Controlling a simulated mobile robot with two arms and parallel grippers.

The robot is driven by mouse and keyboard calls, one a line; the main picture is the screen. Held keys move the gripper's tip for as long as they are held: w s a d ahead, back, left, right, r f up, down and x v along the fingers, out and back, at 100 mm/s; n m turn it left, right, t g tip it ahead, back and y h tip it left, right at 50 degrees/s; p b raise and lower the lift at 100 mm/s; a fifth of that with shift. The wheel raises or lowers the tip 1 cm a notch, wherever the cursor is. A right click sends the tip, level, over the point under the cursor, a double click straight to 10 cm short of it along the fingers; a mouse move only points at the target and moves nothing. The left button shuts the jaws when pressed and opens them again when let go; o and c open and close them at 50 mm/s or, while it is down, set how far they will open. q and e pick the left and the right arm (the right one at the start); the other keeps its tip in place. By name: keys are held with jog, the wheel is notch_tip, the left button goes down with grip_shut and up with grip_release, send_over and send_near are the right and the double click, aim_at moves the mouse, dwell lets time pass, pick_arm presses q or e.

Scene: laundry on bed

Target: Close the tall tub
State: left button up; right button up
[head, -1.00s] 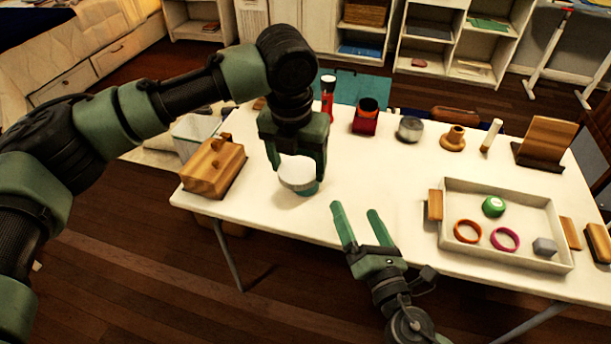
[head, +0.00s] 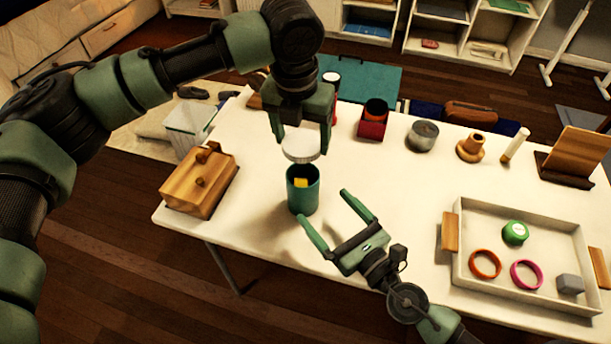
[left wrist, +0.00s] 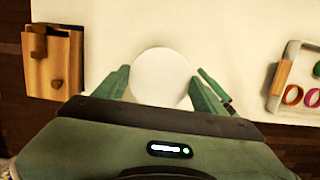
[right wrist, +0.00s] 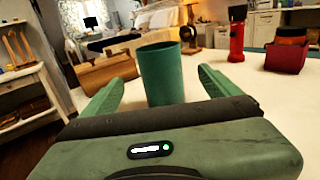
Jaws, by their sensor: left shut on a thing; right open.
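The tall tub (head: 303,193) is a teal cylinder standing upright and open on the white table, with something yellow inside. It also shows in the right wrist view (right wrist: 162,76). My left gripper (head: 301,143) is shut on a round white lid (head: 301,149) and holds it just above the tub's mouth, apart from it. In the left wrist view the lid (left wrist: 160,78) sits between the fingers and hides the tub. My right gripper (head: 325,220) is open and empty, its fingers pointing at the tub from the front right; the tub stands beyond the fingertips.
A wooden box (head: 200,184) with a handle stands left of the tub. A red holder (head: 372,126), a grey tin (head: 421,137) and a red flashlight (right wrist: 237,34) stand farther back.

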aim_at(294, 172)
pick_arm(q)
jog(key=shift+w+f, duration=0.15)
jog(key=shift+w, duration=0.2)
pick_arm(e)
jog(key=shift+w+f, duration=0.1)
jog(key=shift+w, duration=0.25)
pick_arm(q)
jog(key=shift+s+r, duration=0.35)
jog(key=shift+s, duration=0.25)
pick_arm(e)
jog(key=shift+s+r, duration=0.3)
jog(key=shift+s, duration=0.2)
pick_arm(q)
jog(key=shift+w+f, duration=0.1)
jog(key=shift+w, duration=0.05)
pick_arm(e)
jog(key=shift+w+a, duration=0.15)
jog(key=shift+w, duration=0.15)
jog(key=x, duration=1.1)
jog(key=shift+w+a+f, duration=0.1)
jog(key=shift+w+a, duration=0.1)
grip_shut()
pick_arm(q)
jog(key=shift+f, duration=2.5)
